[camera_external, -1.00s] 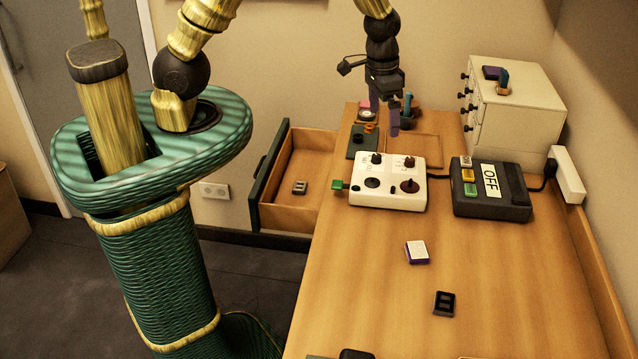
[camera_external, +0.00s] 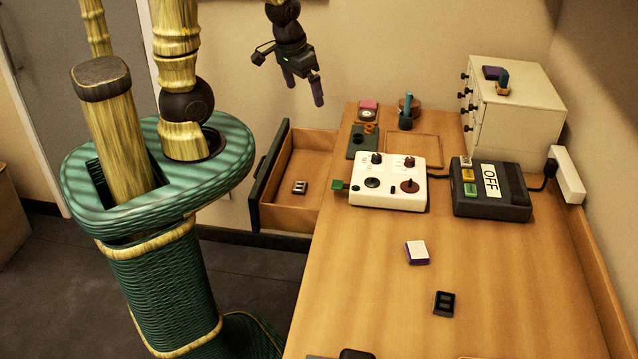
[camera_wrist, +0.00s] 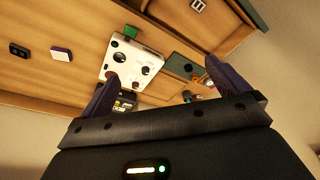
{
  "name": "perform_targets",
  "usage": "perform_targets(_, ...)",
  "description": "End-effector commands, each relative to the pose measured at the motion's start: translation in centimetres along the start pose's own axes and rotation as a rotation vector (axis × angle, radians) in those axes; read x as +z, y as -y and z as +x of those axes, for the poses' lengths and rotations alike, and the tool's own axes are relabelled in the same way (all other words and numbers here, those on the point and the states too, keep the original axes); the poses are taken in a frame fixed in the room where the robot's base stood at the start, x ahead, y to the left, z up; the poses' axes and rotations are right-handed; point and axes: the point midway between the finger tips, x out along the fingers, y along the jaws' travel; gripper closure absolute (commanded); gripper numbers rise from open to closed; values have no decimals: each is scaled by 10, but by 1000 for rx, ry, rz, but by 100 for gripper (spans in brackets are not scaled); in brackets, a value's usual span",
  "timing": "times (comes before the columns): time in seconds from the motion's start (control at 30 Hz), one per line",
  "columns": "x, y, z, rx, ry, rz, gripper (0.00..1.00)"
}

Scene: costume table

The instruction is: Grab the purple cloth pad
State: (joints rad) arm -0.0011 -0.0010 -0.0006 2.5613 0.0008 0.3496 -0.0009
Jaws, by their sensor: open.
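A flat purple pad (camera_external: 493,72) lies on top of the white drawer cabinet at the back right, beside a small blue and orange item. Its cloth texture is too small to tell. A small block with a white top and purple sides (camera_external: 416,252) lies on the middle of the table; it also shows in the wrist view (camera_wrist: 61,54). My gripper (camera_external: 303,88) is open and empty, in the air above the open drawer, well left of the cabinet. Its two purple fingers stand apart in the wrist view (camera_wrist: 162,72). The cabinet top is not visible there.
A white control box (camera_external: 388,184) and a dark box marked OFF (camera_external: 492,205) stand mid-table. Behind them are a cup with a blue item (camera_external: 405,115) and small pads. The white cabinet (camera_external: 520,105) rises at the back right. The open drawer (camera_external: 300,170) juts left. The front table is mostly clear.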

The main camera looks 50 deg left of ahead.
Motion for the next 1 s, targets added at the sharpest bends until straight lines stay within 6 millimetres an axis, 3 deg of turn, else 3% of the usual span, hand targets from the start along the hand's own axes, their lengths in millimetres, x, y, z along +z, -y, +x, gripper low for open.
perform_targets(0.03,0,0,0,0,0,0,0)
perform_targets(0.13,0,0,0,0,0,0,18)
perform_targets(0.4,-1,-1,1,1,0,4,18)
perform_targets(0.53,-4,-11,8,12,-3,63,18)
perform_targets(0.67,-11,-37,29,35,-18,219,18)
perform_targets(0.8,-16,-76,60,49,-51,462,18)
perform_targets(1.0,-10,-126,103,22,-106,820,18)
